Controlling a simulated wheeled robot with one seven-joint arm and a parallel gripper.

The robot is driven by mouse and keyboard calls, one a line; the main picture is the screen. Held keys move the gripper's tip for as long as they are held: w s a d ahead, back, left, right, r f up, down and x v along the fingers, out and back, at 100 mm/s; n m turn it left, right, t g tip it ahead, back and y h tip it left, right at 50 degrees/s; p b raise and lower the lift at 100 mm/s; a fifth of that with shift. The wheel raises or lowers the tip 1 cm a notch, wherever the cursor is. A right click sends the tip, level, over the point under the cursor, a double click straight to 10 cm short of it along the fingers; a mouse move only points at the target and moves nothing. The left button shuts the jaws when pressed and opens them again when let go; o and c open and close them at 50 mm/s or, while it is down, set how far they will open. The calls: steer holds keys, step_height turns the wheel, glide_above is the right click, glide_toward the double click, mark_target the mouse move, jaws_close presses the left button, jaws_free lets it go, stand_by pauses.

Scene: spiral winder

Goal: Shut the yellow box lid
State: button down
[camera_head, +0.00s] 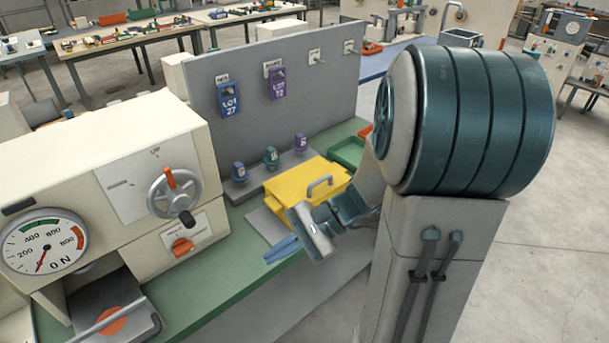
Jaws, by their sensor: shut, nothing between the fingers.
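The yellow box (285,198) stands on the green-edged bench, right of the white machine. Its yellow lid (298,179), with a grey handle (320,186) on top, lies about flat over the box and looks shut. The near right part of the box is hidden behind my gripper and wrist, so I cannot tell whether a small gap is left there. My gripper (268,258) is in front of the box, over the bench's near edge, with its blue fingers pointing left. The fingers are shut and empty, apart from the lid and handle.
A white machine with a handwheel (175,193) and a dial (43,248) stands left. Small blue, teal and purple items (271,157) stand behind the box. A grey panel (240,70) with hanging tags rises behind. A green tray (346,152) is right of the box.

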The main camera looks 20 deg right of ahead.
steer(key=w+d+f+m+t+y+b, duration=0.1)
steer(key=w+d+f+m+t+y, duration=0.2)
steer(key=w+d+m+t, duration=0.15)
steer(key=m+t+h+b, duration=0.3)
steer(key=m+t+h, duration=0.6)
steer(key=m+t, duration=0.6)
glide_toward(327, 194)
steer(key=shift+m+g, duration=0.45)
steer(key=shift+g, duration=0.1)
steer(key=w+a+r, duration=0.1)
steer(key=w, duration=0.1)
steer(key=w+a+r+p, duration=0.1)
steer(key=w+r, duration=0.1)
steer(key=w, duration=0.1)
steer(key=w+a+r+p, duration=0.1)
steer(key=w, duration=0.2)
steer(key=shift+a+r, duration=0.15)
steer(key=shift+r, duration=0.05)
